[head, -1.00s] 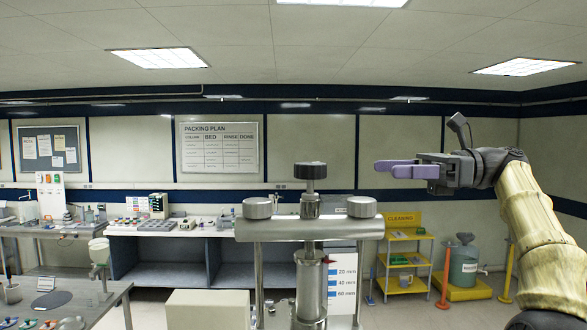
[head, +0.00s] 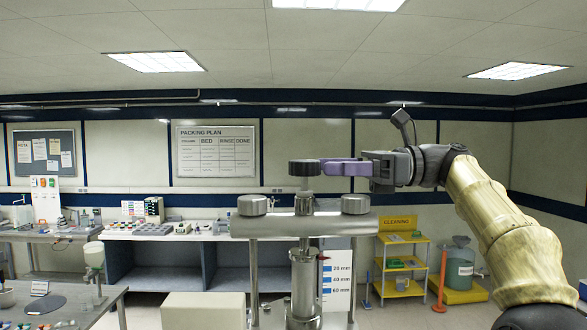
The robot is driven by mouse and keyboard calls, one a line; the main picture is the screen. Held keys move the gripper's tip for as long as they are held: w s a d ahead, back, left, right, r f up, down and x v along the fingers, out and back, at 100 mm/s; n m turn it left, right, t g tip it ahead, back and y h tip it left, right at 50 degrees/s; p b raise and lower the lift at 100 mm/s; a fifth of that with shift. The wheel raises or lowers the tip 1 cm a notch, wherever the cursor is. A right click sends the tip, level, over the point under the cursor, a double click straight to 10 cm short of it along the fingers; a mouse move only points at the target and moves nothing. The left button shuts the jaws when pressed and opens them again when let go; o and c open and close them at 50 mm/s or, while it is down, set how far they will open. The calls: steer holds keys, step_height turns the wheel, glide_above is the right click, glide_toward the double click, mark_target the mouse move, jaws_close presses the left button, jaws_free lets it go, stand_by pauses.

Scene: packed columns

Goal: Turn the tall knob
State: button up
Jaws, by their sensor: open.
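The tall knob (head: 304,167) is a dark, ridged cap on a metal stem, standing at the middle of a metal crossbar (head: 290,224). It rises above two shorter grey knobs, one on the left (head: 254,205) and one on the right (head: 355,204). My gripper (head: 328,167) comes from the right at the tall knob's height, its purple fingers pointing left. The fingertips overlap the right part of the knob in the picture. The jaws are open; whether the fingers touch the knob or stand around it cannot be told.
A steel column (head: 304,285) stands under the crossbar, beside a white scale card (head: 337,278) marked in mm. Behind are a long bench (head: 170,236), a yellow cleaning shelf (head: 400,262) and an orange post (head: 442,280). The air above the crossbar is otherwise clear.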

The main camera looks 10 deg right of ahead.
mark_target(294, 167)
steer(key=a, duration=0.4)
steer(key=w+a+p, duration=0.1)
steer(key=a, duration=0.1)
steer(key=shift+r, duration=0.1)
steer(key=shift+w+a, duration=0.25)
steer(key=shift+a, duration=0.35)
steer(key=c, duration=1)
